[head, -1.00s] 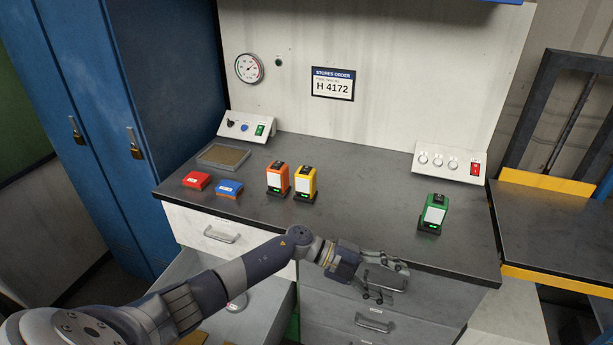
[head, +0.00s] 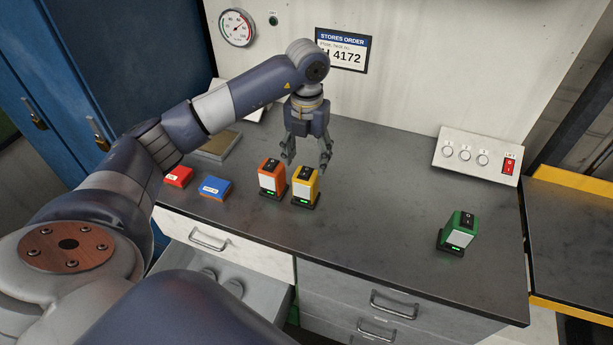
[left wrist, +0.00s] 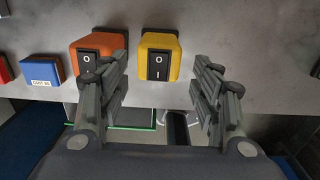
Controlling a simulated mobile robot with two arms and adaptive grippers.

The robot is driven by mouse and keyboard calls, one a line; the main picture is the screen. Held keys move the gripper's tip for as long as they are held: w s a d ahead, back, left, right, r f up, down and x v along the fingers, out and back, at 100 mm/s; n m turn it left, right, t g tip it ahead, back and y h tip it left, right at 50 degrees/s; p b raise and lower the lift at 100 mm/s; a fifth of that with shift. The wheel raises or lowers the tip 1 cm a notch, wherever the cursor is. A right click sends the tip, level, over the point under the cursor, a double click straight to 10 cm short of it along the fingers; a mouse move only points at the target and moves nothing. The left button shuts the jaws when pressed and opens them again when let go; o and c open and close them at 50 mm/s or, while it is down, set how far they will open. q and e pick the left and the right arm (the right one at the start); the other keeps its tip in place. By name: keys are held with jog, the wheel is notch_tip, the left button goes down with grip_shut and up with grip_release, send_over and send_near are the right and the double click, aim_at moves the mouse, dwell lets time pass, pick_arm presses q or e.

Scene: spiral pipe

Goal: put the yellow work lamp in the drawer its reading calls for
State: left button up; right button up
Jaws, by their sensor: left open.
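The yellow work lamp (head: 304,186) stands upright in a dark base with a green light on the bench, beside an orange lamp (head: 271,178). My left gripper (head: 307,163) is open and points down, above and just behind the yellow lamp in the head view. In the left wrist view, the yellow lamp's top with its switch (left wrist: 160,57) shows between the open fingers, and the left finger overlaps the orange lamp (left wrist: 96,52). A white-fronted drawer (head: 247,250) is shut. A grey open drawer or bin (head: 262,297) below it is partly hidden by my arm.
A green lamp (head: 459,233) stands at the right. Red (head: 178,177) and blue (head: 214,188) boxes and a tray (head: 218,147) are at the left. Grey drawers (head: 345,297) are shut at the right. A dial gauge (head: 237,27) and order sign (head: 342,49) hang behind.

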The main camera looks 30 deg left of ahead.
aim_at(306, 171)
pick_arm(q)
jog(key=f, duration=0.3)
jog(key=shift+s+f+p, duration=0.15)
jog(key=shift+s+p, duration=0.15)
jog(key=shift+p, duration=0.05)
jog(key=shift+w+f+p, duration=0.15)
jog(key=shift+f+p, duration=0.2)
jog(key=shift+f, duration=0.3)
notch_tip(306, 171, down, 3)
jog(key=shift+f+p, duration=0.15)
jog(key=shift+p, duration=0.7)
jog(key=shift+f, duration=0.6)
jog(key=c, duration=1.1)
